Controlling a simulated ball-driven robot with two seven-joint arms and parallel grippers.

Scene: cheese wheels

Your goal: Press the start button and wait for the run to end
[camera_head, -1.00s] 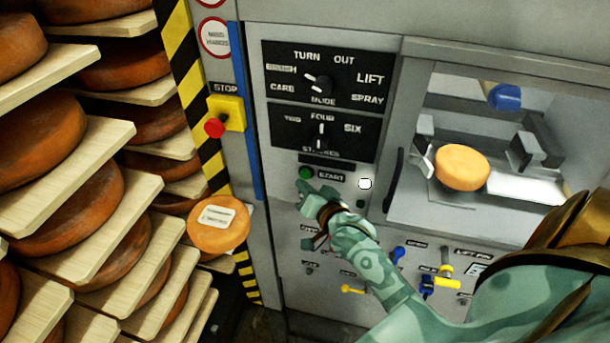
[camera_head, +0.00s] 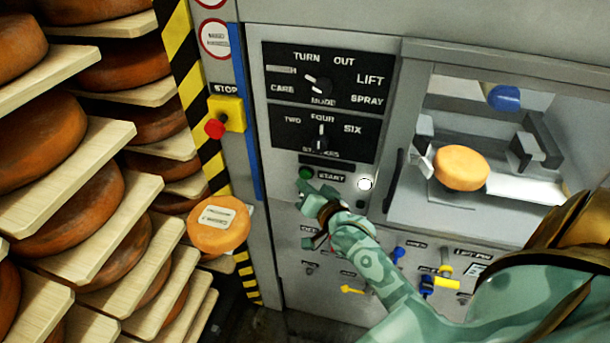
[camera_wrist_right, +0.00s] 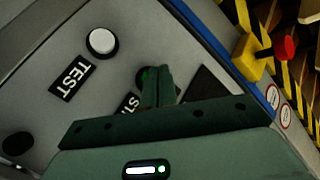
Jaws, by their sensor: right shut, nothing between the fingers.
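The green start button (camera_head: 306,173) sits on the grey machine front, left of its START label (camera_head: 331,176). In the right wrist view the button (camera_wrist_right: 144,74) is partly hidden behind my fingers. My right gripper (camera_head: 304,186) is shut and empty, its tips just below the button in the head view; its closed fingers also show in the right wrist view (camera_wrist_right: 158,84). I cannot tell whether they touch the button. A white round lamp or button (camera_head: 365,183) to the right looks bright. A cheese wheel (camera_head: 461,167) lies in the machine's window bay. My left gripper is not in view.
A red stop button (camera_head: 215,128) on a yellow box is left of the panel. Mode (camera_head: 318,84) and strokes (camera_head: 320,142) knobs are above. Blue and yellow valves (camera_head: 427,284) sit below. Shelves of cheese (camera_head: 88,245) fill the left. A labelled cheese (camera_head: 218,224) stands near the striped post.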

